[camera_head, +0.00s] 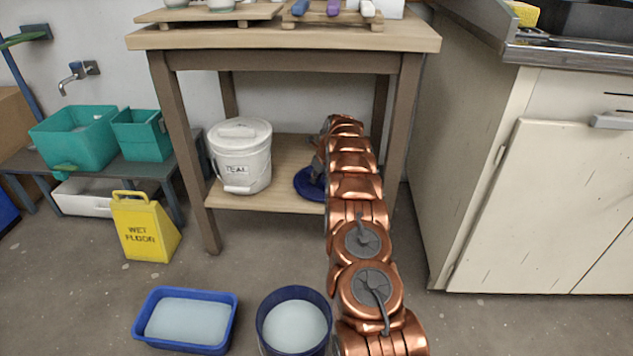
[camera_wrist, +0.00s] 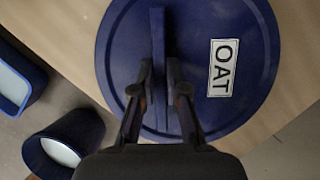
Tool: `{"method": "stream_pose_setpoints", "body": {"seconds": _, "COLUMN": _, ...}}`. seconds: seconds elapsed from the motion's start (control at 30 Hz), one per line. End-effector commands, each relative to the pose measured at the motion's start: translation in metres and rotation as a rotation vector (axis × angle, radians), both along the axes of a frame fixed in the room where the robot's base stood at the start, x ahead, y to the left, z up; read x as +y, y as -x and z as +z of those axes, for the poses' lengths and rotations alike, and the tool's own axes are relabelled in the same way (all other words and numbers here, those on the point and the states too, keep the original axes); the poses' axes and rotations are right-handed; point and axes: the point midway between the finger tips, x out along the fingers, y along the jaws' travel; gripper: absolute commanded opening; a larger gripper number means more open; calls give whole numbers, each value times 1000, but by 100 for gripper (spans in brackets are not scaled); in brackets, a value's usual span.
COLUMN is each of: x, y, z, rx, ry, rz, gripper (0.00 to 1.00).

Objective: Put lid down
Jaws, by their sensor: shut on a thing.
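A round dark blue lid (camera_wrist: 256,50) fills the middle of the wrist view. It has a white label (camera_wrist: 223,68) reading OAT and a raised bar handle (camera_wrist: 158,40). My gripper (camera_wrist: 160,85) is shut on this handle. In the head view the lid (camera_head: 306,186) is at the table's lower shelf (camera_head: 275,201), right of the white TEAL bucket (camera_head: 241,160). It looks flat, on or just above the wood; I cannot tell if it touches. My arm hides its right part. An open blue bucket (camera_head: 267,338) with pale contents stands on the floor.
A blue tub (camera_head: 226,325) of pale liquid is left of the open bucket. A table leg (camera_head: 403,120) and a cabinet (camera_head: 520,200) are right of my arm. A yellow wet floor sign (camera_head: 145,230) stands left. The tabletop (camera_head: 290,40) overhangs the shelf.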

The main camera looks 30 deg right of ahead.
Motion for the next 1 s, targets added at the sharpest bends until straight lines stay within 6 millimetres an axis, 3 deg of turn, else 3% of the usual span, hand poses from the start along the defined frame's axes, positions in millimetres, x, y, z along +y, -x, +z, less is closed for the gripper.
{"method": "stream_pose_setpoints", "body": {"seconds": 0.33, "x": 0, "y": 0, "z": 0, "rx": -1, "ry": 1, "rz": 0, "gripper": 0}}
{"method": "stream_pose_setpoints", "body": {"seconds": 0.37, "x": 0, "y": 0, "z": -1, "rx": -1, "ry": 1, "rz": 1, "gripper": 15}}
{"method": "stream_pose_setpoints", "body": {"seconds": 0.6, "x": 0, "y": 0, "z": -1, "rx": -2, "ry": 1, "rz": 1, "gripper": 38}}
{"method": "stream_pose_setpoints", "body": {"seconds": 1.0, "x": -1, "y": 0, "z": 0, "rx": -3, "ry": 1, "rz": -1, "gripper": 38}}
